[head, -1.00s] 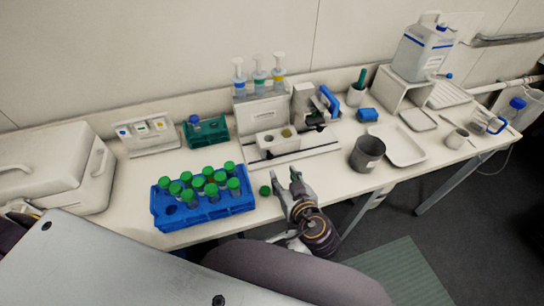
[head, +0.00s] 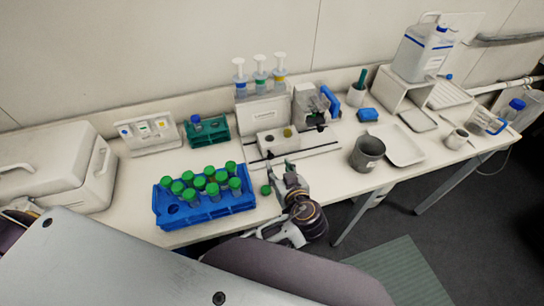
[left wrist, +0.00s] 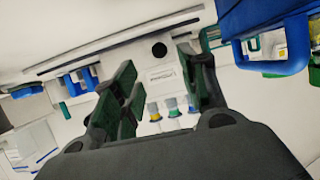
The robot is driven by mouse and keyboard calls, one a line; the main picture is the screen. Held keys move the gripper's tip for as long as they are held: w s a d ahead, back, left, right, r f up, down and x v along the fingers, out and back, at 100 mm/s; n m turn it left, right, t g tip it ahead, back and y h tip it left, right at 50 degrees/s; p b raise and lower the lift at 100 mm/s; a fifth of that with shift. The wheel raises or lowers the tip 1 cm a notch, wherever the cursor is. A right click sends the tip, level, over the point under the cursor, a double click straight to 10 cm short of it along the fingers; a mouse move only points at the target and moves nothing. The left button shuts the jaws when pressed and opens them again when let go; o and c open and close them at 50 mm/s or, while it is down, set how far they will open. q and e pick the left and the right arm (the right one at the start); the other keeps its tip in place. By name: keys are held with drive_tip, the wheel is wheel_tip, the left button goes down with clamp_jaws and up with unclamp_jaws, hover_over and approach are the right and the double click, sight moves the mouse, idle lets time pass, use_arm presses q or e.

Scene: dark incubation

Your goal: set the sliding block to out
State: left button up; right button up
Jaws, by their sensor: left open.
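The sliding block (head: 280,146) is a small white block with a yellow-green knob on top. In the head view it sits on a dark-railed track on the bench, in front of the dispenser stand. My left gripper (head: 280,168) is just in front of the block, its fingers pointing at it. It is open with nothing between its fingers, and I cannot tell whether a fingertip touches the block. In the left wrist view the two dark green finger pads (left wrist: 159,92) stand apart, with a pale labelled surface and a round black spot beyond them. My right gripper is out of view.
A dark grey cup (head: 368,155) and a white tray (head: 405,155) are to the right. Three pump bottles (head: 260,75) stand behind.

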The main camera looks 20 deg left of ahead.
sight(271, 157)
use_arm(q)
drive_tip(key=p+x, duration=0.1)
drive_tip(key=x, duration=0.8)
drive_tip(key=shift+p, duration=0.3)
drive_tip(key=shift+c, duration=0.4)
clamp_jaws()
